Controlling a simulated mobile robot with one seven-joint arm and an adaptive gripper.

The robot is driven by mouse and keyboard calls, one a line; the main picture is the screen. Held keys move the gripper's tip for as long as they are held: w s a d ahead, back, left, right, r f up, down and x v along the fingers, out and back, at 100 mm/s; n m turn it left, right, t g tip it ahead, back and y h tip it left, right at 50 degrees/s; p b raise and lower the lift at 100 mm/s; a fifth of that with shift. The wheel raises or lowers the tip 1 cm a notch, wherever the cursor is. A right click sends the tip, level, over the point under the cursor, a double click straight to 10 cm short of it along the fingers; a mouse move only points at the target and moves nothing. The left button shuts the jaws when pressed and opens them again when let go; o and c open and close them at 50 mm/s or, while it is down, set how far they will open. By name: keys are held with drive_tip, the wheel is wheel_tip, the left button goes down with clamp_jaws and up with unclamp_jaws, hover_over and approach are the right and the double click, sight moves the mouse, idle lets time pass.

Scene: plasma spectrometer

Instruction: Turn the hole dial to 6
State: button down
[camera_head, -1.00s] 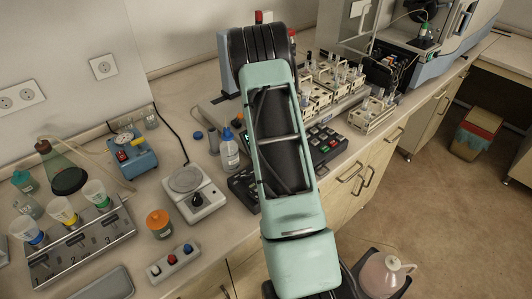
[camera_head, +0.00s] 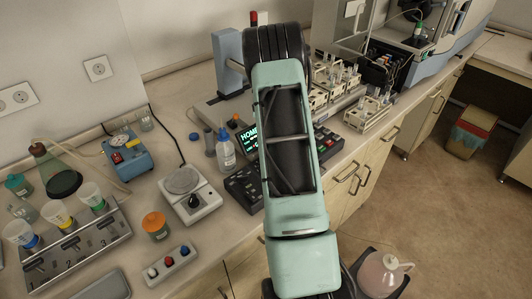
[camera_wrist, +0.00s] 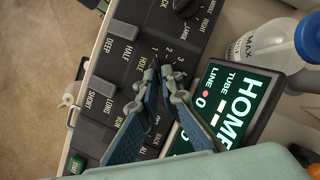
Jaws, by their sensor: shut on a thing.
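The hole dial sits on a dark control panel (camera_wrist: 105,88) in the wrist view, by the label "HOLE" and the printed numbers 1, 2 and 3. My gripper (camera_wrist: 158,78) is shut on the dial, with a blue finger on each side. The fingers hide most of the dial, so I cannot read its setting. The lit screen (camera_wrist: 238,103) beside the panel shows "HOME", "TUBE" and "LINE 0". In the head view the screen (camera_head: 250,138) shows left of my arm, which hides my gripper and the dial.
Another black knob (camera_wrist: 187,6) is at the wrist view's top. A "MAX" bottle (camera_wrist: 262,45) stands close by; the head view shows a white bottle (camera_head: 226,152) left of the panel. Racks of tubes (camera_head: 368,113) stand to the right of my arm.

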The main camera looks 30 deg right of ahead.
idle(0.4)
drive_tip(key=c, duration=2.1)
unclamp_jaws()
wheel_tip(320, 180, up, 10)
drive_tip(key=shift+r, duration=0.1)
drive_tip(key=shift+w, duration=0.1)
